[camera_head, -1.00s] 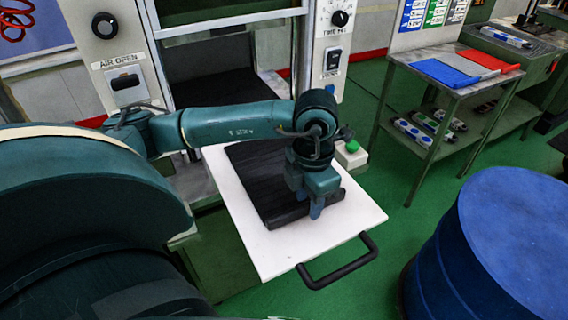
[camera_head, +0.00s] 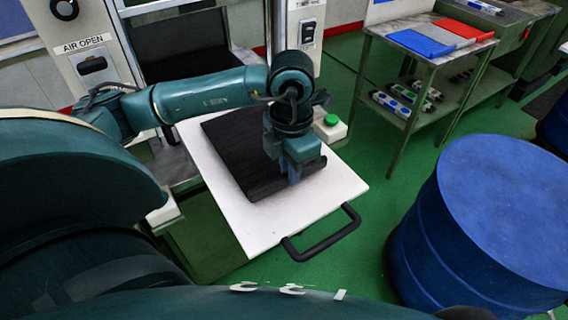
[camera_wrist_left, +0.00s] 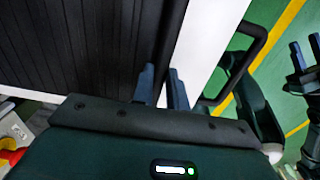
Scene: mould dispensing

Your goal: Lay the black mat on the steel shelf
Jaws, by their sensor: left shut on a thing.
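The black mat (camera_head: 228,142) lies flat on a white board (camera_head: 325,195) that juts out from the machine front. My left gripper (camera_head: 292,178) is shut on the mat's near edge, at its right part. In the left wrist view my left gripper's (camera_wrist_left: 163,86) two fingers sit at the edge of the ribbed mat (camera_wrist_left: 75,45). My right gripper (camera_wrist_left: 306,52) shows at the right edge of that view, fingers apart and empty. A steel-topped stand (camera_head: 398,26) with a lower shelf (camera_head: 440,100) is at the upper right.
A black handle (camera_head: 322,240) is on the board's near edge. A green button box (camera_head: 330,125) stands beside the board. A large blue drum (camera_head: 490,220) is at the right. Blue and red trays (camera_head: 463,30) lie on the stand; several small items are on its lower shelf.

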